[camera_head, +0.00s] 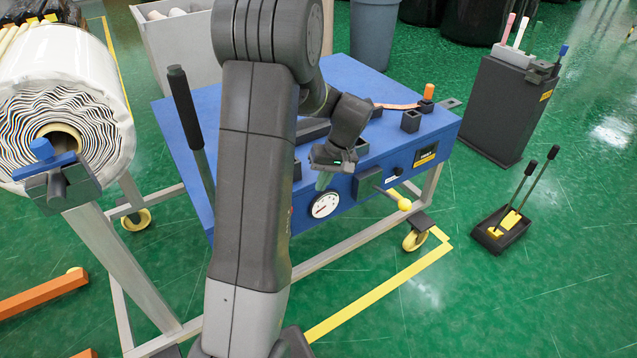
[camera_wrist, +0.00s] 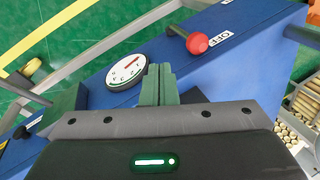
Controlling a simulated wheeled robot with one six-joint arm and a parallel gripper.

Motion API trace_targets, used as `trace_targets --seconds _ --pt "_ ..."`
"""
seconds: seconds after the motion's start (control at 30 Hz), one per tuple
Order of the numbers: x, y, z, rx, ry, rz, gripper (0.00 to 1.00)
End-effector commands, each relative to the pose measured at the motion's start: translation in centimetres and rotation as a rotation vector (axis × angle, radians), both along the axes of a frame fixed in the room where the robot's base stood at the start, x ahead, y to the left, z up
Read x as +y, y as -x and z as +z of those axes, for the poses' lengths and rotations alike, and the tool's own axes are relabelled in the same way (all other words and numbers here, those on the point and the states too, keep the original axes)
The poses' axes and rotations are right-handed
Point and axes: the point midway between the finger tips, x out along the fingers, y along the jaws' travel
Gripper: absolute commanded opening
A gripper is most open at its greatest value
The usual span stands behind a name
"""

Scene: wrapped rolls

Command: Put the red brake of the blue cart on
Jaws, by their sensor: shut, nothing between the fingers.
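The blue cart (camera_head: 345,72) stands in the middle of the head view. Its blue side panel (camera_wrist: 255,75) fills much of the wrist view. The red brake knob (camera_wrist: 197,43) sits on a short grey lever on that panel, beside a small white label that seems to read OFF. In the head view the red knob is hidden, apparently behind my arm. My gripper (camera_head: 323,181) is at the panel's front, near the round gauge (camera_head: 325,205). Its green fingers (camera_wrist: 158,85) are shut and empty, apart from the red knob, which lies up and to the right in the wrist view.
A yellow-knobbed lever (camera_head: 404,205) sticks out of the panel right of my gripper. A black upright handle (camera_head: 186,108) rises at the cart's left. A large wrapped roll (camera_head: 62,90) is on a stand at left.

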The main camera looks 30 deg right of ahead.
Motion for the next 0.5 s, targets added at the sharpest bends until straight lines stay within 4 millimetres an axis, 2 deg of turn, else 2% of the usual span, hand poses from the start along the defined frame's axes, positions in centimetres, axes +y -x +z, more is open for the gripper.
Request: trace_targets --seconds 0.1,0.33,0.5 --pt "0.8 -0.3 -2.8 0.003 -0.003 0.001 0.0" --pt "2.1 -1.0 -7.3 0.004 -0.002 0.0 0.0" --pt "4.6 -2.1 -7.2 0.0 0.0 0.002 0.0"
